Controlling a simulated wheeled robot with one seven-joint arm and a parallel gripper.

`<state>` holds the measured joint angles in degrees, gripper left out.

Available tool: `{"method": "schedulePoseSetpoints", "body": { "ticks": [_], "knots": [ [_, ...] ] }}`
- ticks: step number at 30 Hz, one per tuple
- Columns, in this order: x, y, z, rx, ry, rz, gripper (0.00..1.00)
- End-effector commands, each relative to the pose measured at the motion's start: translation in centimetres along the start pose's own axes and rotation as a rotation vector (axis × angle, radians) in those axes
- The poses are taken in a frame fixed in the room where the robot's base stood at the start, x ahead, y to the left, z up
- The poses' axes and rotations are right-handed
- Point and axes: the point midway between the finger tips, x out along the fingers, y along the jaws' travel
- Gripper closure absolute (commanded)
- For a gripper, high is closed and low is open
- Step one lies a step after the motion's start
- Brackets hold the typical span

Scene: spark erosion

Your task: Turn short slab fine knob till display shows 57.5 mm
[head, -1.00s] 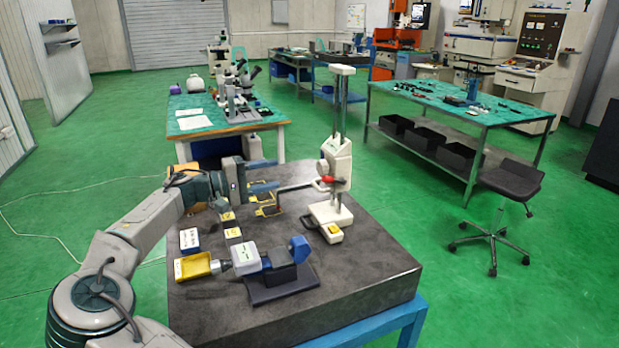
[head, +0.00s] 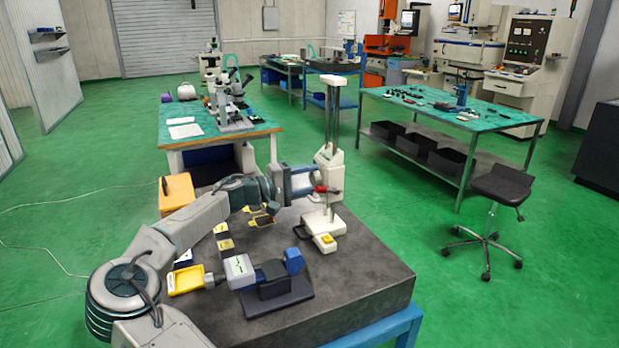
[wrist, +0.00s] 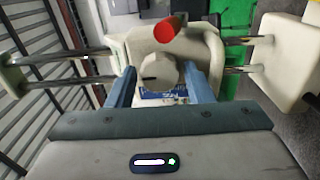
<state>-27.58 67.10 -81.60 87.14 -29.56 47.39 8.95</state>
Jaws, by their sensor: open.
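The cream height gauge (head: 326,170) stands upright on the dark granite slab (head: 365,265), its carriage partway up two metal columns. In the wrist view the carriage carries a round cream knob (wrist: 157,72) with a dark mark, and a red knob (wrist: 164,31) above it. My gripper (wrist: 161,80) is open, with one blue finger on each side of the cream knob; I cannot tell whether they touch it. In the head view my gripper (head: 308,187) reaches the carriage from the left. A blue and white patch shows behind the knob, but I can read no display value.
On the slab are a yellow tray (head: 186,279), a micrometer-like tool with a white body (head: 239,270) in a dark stand, and several small yellow-labelled blocks. An orange box (head: 177,193) is at the slab's back left. The slab's right front is clear.

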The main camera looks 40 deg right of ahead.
Motion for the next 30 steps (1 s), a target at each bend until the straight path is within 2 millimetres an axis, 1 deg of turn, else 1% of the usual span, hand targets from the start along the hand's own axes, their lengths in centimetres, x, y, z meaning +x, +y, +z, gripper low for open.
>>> {"method": "schedulePoseSetpoints", "body": {
  "ticks": [3, 10, 11, 12, 14, 15, 23, 30],
  "knots": [
    [0.50, 0.01, 0.00, 0.000, 0.000, 0.000, 0.53],
    [0.54, -0.02, -0.01, 0.000, 0.001, 0.000, 0.53],
    [0.54, -0.02, 0.00, 0.000, 0.001, 0.000, 0.56],
    [0.53, -0.02, -0.01, 0.000, 0.001, 0.000, 0.67],
    [0.52, -0.02, -0.01, 0.000, 0.001, 0.000, 0.83],
    [0.52, -0.02, -0.01, 0.000, 0.001, 0.000, 0.85],
    [0.51, 0.03, -0.01, -0.021, 0.001, 0.000, 0.85],
    [0.54, 0.19, 0.02, -0.130, 0.000, -0.002, 0.85]
  ]
}}
